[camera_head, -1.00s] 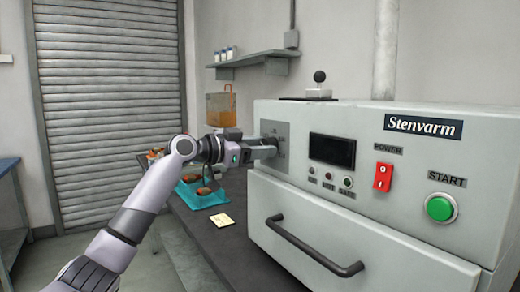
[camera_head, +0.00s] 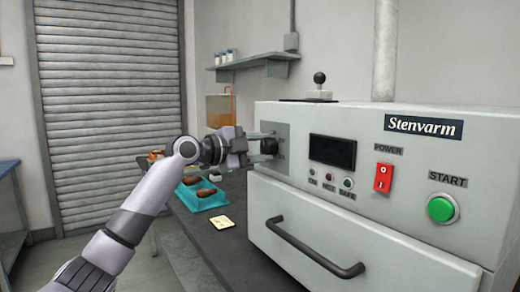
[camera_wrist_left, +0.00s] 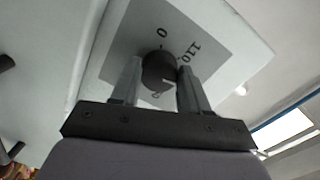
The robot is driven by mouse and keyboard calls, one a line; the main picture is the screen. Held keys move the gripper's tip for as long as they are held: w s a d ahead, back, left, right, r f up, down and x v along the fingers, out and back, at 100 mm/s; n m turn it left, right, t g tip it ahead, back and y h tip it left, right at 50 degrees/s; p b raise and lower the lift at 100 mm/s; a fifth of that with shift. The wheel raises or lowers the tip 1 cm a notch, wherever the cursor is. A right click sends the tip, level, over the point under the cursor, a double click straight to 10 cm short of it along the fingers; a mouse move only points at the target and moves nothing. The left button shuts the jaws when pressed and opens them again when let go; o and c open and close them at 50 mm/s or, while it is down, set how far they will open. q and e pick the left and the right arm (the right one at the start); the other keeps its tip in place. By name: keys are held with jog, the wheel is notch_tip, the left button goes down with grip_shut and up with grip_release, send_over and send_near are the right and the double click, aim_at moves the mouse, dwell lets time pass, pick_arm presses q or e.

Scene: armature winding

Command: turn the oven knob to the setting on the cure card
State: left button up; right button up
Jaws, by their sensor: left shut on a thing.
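The oven knob (camera_head: 268,147) is dark and round, on a grey dial plate (camera_head: 282,129) at the left of the oven front. My left gripper (camera_head: 262,147) is shut on it, one finger above and one below in the head view. In the left wrist view the knob (camera_wrist_left: 159,72) sits between the two fingers. The plate there reads "0" and "110"; another mark below the knob is partly hidden. I cannot tell the knob's setting for sure. A small yellow card (camera_head: 221,222) lies on the bench; its writing is too small to read. My right gripper is not in view.
The pale oven (camera_head: 400,215) has a dark display, a red power switch (camera_head: 383,177), a green start button (camera_head: 441,208) and a dark door handle (camera_head: 315,250). A blue tray (camera_head: 212,203) with copper-coloured parts stands on the dark bench left of the oven.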

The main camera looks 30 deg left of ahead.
pick_arm(q)
jog(key=shift+m, duration=0.9)
jog(key=o, duration=1.1)
jog(key=shift+c, duration=0.2)
jog(key=shift+s, duration=0.1)
jog(key=b+v, duration=0.2)
jog(key=v, duration=0.5)
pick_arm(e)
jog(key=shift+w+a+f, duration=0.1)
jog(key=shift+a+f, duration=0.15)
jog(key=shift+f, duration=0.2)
